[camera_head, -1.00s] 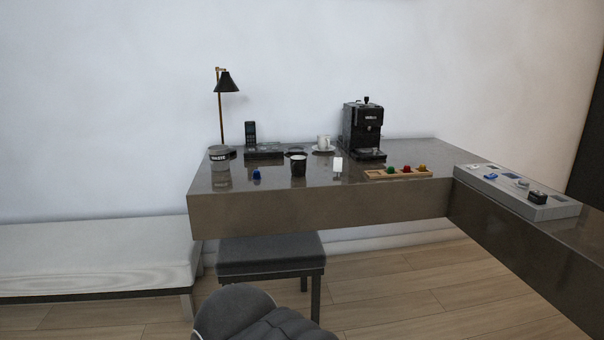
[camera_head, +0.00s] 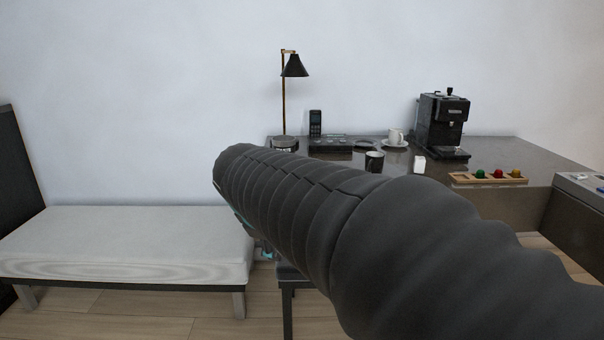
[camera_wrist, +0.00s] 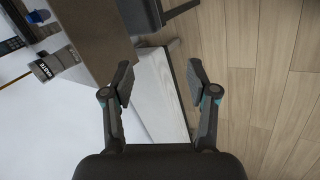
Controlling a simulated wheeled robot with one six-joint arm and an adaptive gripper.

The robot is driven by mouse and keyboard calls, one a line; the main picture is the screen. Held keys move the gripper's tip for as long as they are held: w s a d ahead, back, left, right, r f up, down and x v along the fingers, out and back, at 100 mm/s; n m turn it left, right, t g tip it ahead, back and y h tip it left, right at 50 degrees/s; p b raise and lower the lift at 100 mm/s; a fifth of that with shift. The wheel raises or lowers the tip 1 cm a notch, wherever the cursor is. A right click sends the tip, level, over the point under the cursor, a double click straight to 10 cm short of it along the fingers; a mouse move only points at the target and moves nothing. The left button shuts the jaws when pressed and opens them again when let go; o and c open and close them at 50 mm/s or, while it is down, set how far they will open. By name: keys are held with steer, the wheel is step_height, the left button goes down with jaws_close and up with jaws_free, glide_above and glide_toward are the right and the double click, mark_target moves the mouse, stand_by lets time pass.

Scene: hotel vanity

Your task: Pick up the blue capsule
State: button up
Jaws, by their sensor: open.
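The blue capsule (camera_wrist: 38,16) shows at the top left corner of the wrist view, on the desk top near the desk's edge. In the head view it is hidden behind my arm. My gripper (camera_wrist: 160,82) is open and empty in the wrist view, with its two fingers well apart. It is out over the floor and bench side, away from the capsule, which lies up and to the left of the fingers. In the head view my arm hides most of the gripper.
The desk (camera_head: 510,150) holds a lamp (camera_head: 293,66), a phone (camera_head: 315,123), a black mug (camera_head: 374,161), a white cup (camera_head: 396,137), a coffee machine (camera_head: 443,122) and a wooden tray (camera_head: 460,180) with coloured capsules. A round tin (camera_wrist: 47,68) stands near the capsule. A low white bench (camera_head: 120,235) is left.

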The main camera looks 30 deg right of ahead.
steer(key=w+d+r+n+h, duration=0.1)
steer(key=w+d+n+h, duration=0.1)
steer(key=w+d+n, duration=0.2)
steer(key=w+d+r+n+h+b, duration=0.1)
steer(key=w+d+n+h, duration=0.2)
steer(key=w+d, duration=0.6)
steer(key=w+d+r+n+g+h, duration=0.1)
steer(key=w+d+n, duration=0.4)
steer(key=w, duration=0.5)
steer(key=shift+w+d+r+n+h+b, duration=0.1)
steer(key=shift+d+r+n+h+b, duration=0.25)
steer(key=shift+d+r+h, duration=0.4)
steer(key=shift+h, duration=0.25)
steer(key=x, duration=0.8)
steer(key=shift+d+f, duration=0.25)
steer(key=shift+f, duration=0.05)
steer(key=shift+f+b+x, duration=0.25)
steer(key=shift+x, duration=1.05)
steer(key=shift+f+b+x, duration=0.2)
steer(key=shift+f+x, duration=0.05)
steer(key=shift+x, duration=1.1)
steer(key=shift+a, duration=0.2)
steer(key=shift+c, duration=0.2)
steer(key=c, duration=0.8)
steer(key=shift+o, duration=0.2)
